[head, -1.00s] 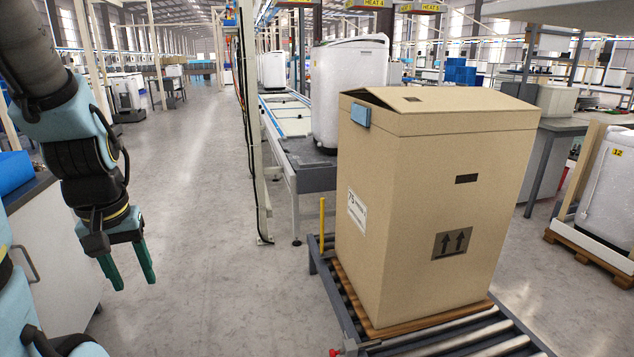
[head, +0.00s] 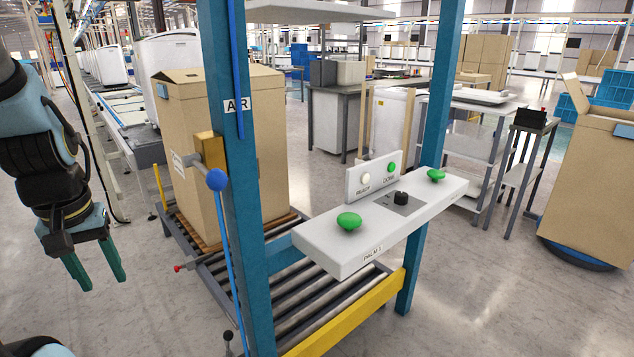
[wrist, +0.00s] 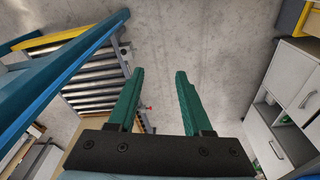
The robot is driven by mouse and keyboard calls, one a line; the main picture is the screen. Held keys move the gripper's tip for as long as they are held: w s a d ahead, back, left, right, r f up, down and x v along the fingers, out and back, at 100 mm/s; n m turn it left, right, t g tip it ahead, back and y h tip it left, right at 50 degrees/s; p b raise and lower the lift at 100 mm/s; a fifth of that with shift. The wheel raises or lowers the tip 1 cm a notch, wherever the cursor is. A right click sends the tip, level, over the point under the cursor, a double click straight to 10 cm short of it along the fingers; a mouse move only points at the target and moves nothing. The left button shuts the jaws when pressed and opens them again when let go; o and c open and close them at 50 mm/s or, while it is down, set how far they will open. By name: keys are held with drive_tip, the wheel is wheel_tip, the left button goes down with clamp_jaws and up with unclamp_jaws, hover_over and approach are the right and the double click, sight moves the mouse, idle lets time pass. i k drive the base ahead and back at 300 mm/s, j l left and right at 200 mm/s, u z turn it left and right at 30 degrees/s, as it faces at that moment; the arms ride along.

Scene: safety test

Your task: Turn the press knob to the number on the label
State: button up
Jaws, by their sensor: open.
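The press knob (head: 401,198) is a small black knob on a dark square plate on the white control panel (head: 330,243), between two green palm buttons (head: 349,221). Its pointer setting is too small to read. A large cardboard box (head: 190,125) stands on rollers behind the blue press frame. My gripper (head: 100,283) hangs at the left in the head view, open and empty, well apart from the panel. In the wrist view its green fingers (wrist: 160,98) point over bare floor.
The blue press posts (head: 250,170) and a yellow bar (head: 345,318) frame the panel. A blue ball-ended lever (head: 217,180) sticks out at the left post. Another cardboard box (head: 597,175) stands at the right.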

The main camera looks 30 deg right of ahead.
sight(402, 197)
drive_tip(key=k+l+z, duration=0.15)
drive_tip(key=l, duration=0.2)
drive_tip(key=k+l+z, duration=0.15)
drive_tip(key=l, duration=0.25)
drive_tip(key=k+l+z, duration=0.1)
drive_tip(key=l, duration=0.3)
drive_tip(key=k+l+z, duration=0.15)
drive_tip(key=l, duration=0.25)
